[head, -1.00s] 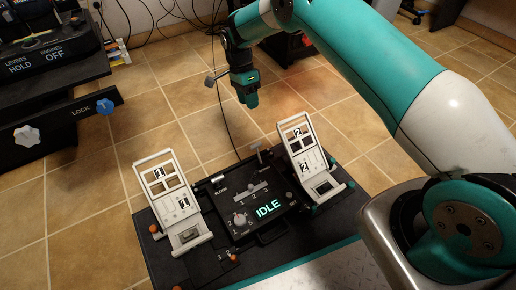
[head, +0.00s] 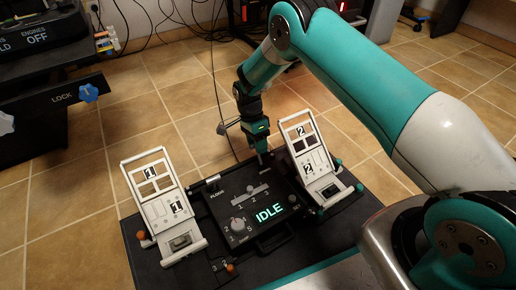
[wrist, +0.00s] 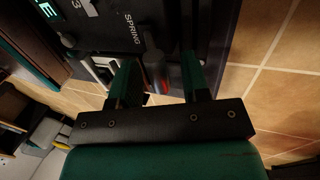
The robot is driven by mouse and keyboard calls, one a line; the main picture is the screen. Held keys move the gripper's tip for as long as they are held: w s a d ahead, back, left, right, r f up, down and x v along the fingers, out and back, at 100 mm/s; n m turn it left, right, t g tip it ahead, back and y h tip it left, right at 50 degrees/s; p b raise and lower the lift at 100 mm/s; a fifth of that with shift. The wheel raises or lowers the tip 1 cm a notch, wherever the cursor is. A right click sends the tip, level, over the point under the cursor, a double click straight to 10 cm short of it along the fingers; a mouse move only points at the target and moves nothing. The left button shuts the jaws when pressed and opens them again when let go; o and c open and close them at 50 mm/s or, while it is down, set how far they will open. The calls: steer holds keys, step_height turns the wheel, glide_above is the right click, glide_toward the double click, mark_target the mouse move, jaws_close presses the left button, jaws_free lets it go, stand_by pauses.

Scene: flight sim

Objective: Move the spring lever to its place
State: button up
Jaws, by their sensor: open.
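The spring lever (wrist: 153,68) shows in the wrist view as a dark, upright handle beside the "SPRING" label on the black control panel (head: 222,207). My gripper (wrist: 160,72) is open, with one green finger on each side of the lever and a gap to the right finger. In the head view my gripper (head: 262,150) points down at the panel's back right corner and hides most of the lever. Whether the fingers touch the lever cannot be told.
White frame 1 (head: 151,205) stands left of the panel and white frame 2 (head: 318,178) stands close on the right of my gripper. The panel carries a slider (head: 252,194), a dial (head: 238,225) and a lit IDLE display (head: 269,214). Tiled floor lies behind.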

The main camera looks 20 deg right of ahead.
steer(key=shift+f, duration=0.15)
steer(key=shift+c, duration=0.2)
jaws_close()
